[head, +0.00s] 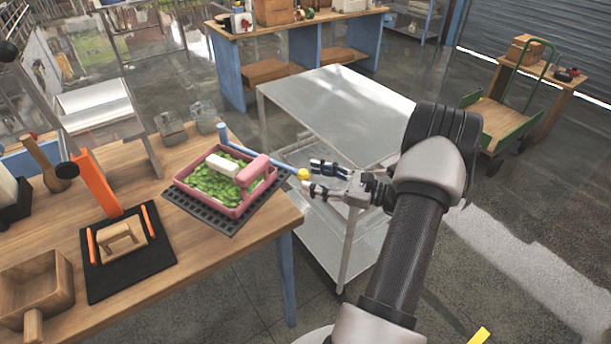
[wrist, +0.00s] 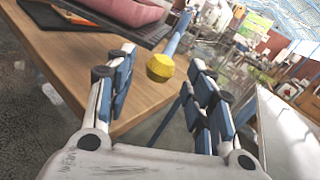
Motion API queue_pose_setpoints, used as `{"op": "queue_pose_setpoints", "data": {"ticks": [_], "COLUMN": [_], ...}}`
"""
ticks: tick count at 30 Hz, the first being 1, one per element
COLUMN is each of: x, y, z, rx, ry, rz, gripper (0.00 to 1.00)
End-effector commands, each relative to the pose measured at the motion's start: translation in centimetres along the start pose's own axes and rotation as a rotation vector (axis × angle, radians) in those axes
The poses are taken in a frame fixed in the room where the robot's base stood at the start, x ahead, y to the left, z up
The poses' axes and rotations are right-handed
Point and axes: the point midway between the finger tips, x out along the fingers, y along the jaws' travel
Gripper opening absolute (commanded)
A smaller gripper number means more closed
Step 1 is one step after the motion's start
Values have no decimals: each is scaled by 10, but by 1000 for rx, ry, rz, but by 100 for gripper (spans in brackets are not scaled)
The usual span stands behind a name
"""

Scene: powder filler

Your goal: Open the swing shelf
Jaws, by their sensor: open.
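A blue rod with a yellow faceted knob (head: 304,174) reaches out past the right edge of the wooden workbench, beside a pink tray (head: 238,213) of green bits. The tray rests on a dark perforated plate (head: 221,222). Which of these parts forms the swing shelf is not clear. My gripper (head: 309,176) is open and empty, with its fingertips close to the knob. In the wrist view the knob (wrist: 160,67) appears between the two fingers, near their tips, with the blue rod running away behind it. No contact is visible.
The wooden workbench (head: 262,227) carries a black mat (head: 130,262) and a wooden box (head: 36,284) at left. A metal cart (head: 335,108) stands close behind my gripper. A green hand truck (head: 500,120) stands farther right. The floor at lower right is mostly clear.

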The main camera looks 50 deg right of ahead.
Motion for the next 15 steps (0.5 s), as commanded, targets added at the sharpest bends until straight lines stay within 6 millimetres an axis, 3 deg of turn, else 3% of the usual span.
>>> {"op": "queue_pose_setpoints", "data": {"ticks": [6,15], "x": [-50,-82], "y": [-1,0], "z": [0,0], "rx": [-1,0], "ry": [0,-1], "rz": [-4,0], "gripper": [49,49]}}
